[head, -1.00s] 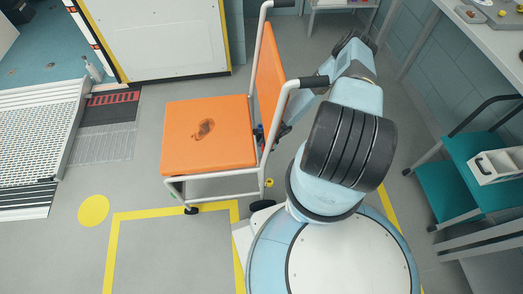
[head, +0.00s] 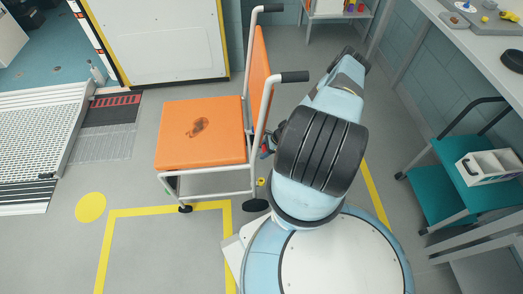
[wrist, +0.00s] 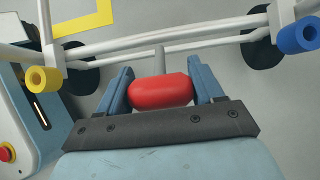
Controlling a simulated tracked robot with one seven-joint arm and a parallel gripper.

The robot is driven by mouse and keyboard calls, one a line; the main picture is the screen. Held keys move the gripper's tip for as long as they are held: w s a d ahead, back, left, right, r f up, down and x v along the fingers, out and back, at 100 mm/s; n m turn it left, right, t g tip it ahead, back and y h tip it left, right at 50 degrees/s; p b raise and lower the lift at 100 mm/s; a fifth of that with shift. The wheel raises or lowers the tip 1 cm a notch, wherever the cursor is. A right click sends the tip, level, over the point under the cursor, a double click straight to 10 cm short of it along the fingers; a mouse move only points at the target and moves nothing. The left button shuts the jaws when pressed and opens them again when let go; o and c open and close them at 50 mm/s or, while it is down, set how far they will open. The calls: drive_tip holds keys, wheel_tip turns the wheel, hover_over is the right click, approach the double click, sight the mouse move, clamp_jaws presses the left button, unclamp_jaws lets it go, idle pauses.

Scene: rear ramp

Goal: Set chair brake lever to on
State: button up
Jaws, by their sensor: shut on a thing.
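The wheelchair-like chair has an orange seat (head: 200,133) and a white tube frame with dark handles (head: 294,77); it stands left of my arm in the head view. In the wrist view the brake lever has a red knob (wrist: 160,90) on a short grey stem, in front of white frame tubes (wrist: 160,40). My gripper (wrist: 163,85) is shut on the red knob, with one blue finger on each side. In the head view my arm mostly hides the gripper behind the chair's back. The lever's on or off position cannot be told.
A yellow cap (wrist: 44,79) and a blue cap (wrist: 297,37) stick out on the frame either side of the lever. A ramp (head: 45,130) lies at left. Floor in front of the chair is clear.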

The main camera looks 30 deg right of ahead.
drive_tip(key=shift+s+d+f, duration=0.45)
drive_tip(key=shift+d+f, duration=0.15)
drive_tip(key=shift+d, duration=0.15)
drive_tip(key=shift+s+f, duration=0.1)
drive_tip(key=shift+s, duration=0.1)
drive_tip(key=o, duration=1.1)
drive_tip(key=shift+a, duration=0.1)
drive_tip(key=o, duration=0.3)
drive_tip(key=shift+w, duration=0.1)
drive_tip(key=shift+d+r, duration=0.3)
drive_tip(key=shift+r, duration=0.2)
drive_tip(key=v, duration=1.2)
drive_tip(key=shift+d+r, duration=0.1)
drive_tip(key=shift+r, duration=0.15)
